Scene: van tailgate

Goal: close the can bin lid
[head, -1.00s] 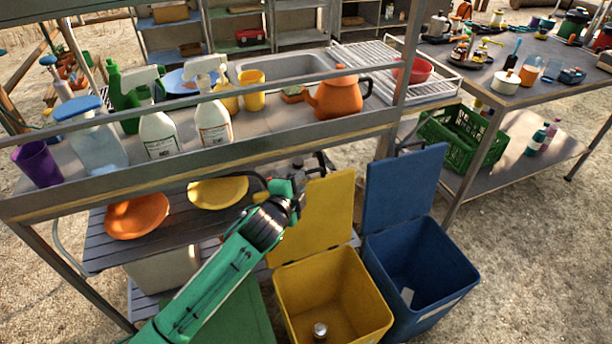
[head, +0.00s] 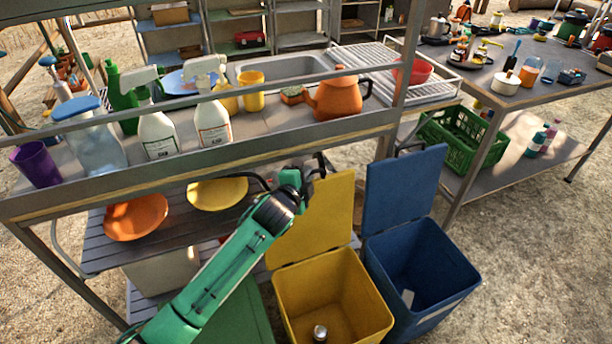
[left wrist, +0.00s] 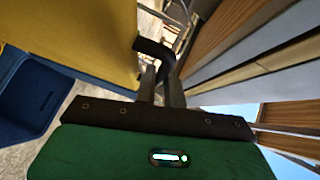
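The yellow bin (head: 335,295) stands open below the bench, with a metal can (head: 320,333) on its floor. Its yellow lid (head: 318,222) stands raised at the back and also shows in the left wrist view (left wrist: 75,35). My left gripper (head: 318,168) is at the lid's upper edge. In the left wrist view the black lid handle (left wrist: 152,47) runs down between my two close-set fingers (left wrist: 161,88), which look shut on it. The gripper partly hides the handle in the head view. My right gripper is not in view.
A blue bin (head: 425,275) with its lid (head: 402,188) raised stands right beside the yellow one. The bench frame rail (head: 230,158) runs close to my left gripper. Orange (head: 135,217) and yellow (head: 217,193) plates sit on the shelf below.

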